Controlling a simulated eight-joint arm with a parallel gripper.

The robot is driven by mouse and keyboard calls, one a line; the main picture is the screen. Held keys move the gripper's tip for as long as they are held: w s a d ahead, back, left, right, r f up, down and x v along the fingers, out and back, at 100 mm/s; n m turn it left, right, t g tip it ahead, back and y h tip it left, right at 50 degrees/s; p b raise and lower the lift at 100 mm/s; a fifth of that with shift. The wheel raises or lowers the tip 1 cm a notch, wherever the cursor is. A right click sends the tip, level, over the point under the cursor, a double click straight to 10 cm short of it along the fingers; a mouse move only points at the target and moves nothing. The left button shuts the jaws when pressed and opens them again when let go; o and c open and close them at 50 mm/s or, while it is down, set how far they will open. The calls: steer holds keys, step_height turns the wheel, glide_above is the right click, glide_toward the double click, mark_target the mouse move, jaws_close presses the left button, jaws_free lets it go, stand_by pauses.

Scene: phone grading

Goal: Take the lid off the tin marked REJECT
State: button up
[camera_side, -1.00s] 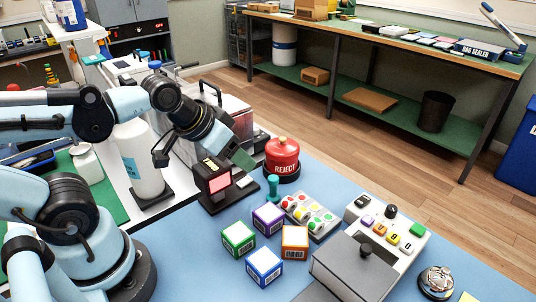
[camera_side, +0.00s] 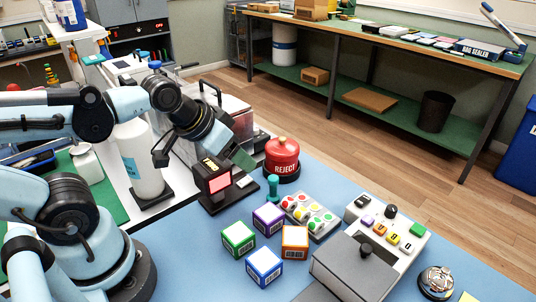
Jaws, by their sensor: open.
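The red tin marked REJECT (camera_side: 283,168) stands upright on a dark round base at the back edge of the blue mat. Its red lid (camera_side: 282,148), with a small knob on top (camera_side: 282,138), sits on it. My gripper (camera_side: 243,143) is just left of the tin, at about the height of its lid, and appears apart from it. The jaws are open with nothing visible between them. The wrist partly hides the fingers.
A small device with a red screen (camera_side: 220,183) stands below my gripper. A clear box (camera_side: 222,105) is behind it. Several coloured cubes (camera_side: 265,267), a tray of coloured dots (camera_side: 309,216) and a grey box with a knob (camera_side: 352,268) lie in front. Right of the tin is open floor.

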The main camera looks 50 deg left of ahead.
steer(key=o, duration=0.5)
steer(key=shift+o, duration=0.2)
steer(key=w+a+r+m+g, duration=0.2)
steer(key=w+r+g, duration=0.1)
steer(key=w+r, duration=0.5)
steer(key=m+g, duration=0.3)
steer(key=g, duration=0.1)
glide_above(283, 138)
steer(key=f, duration=0.8)
steer(key=shift+w+a+f, duration=0.1)
steer(key=shift+a+f, duration=0.15)
steer(key=shift+a, duration=0.1)
steer(key=shift+d+f, duration=0.15)
steer(key=shift+f, duration=1.15)
steer(key=shift+d+f, duration=0.1)
steer(key=shift+f, duration=1.2)
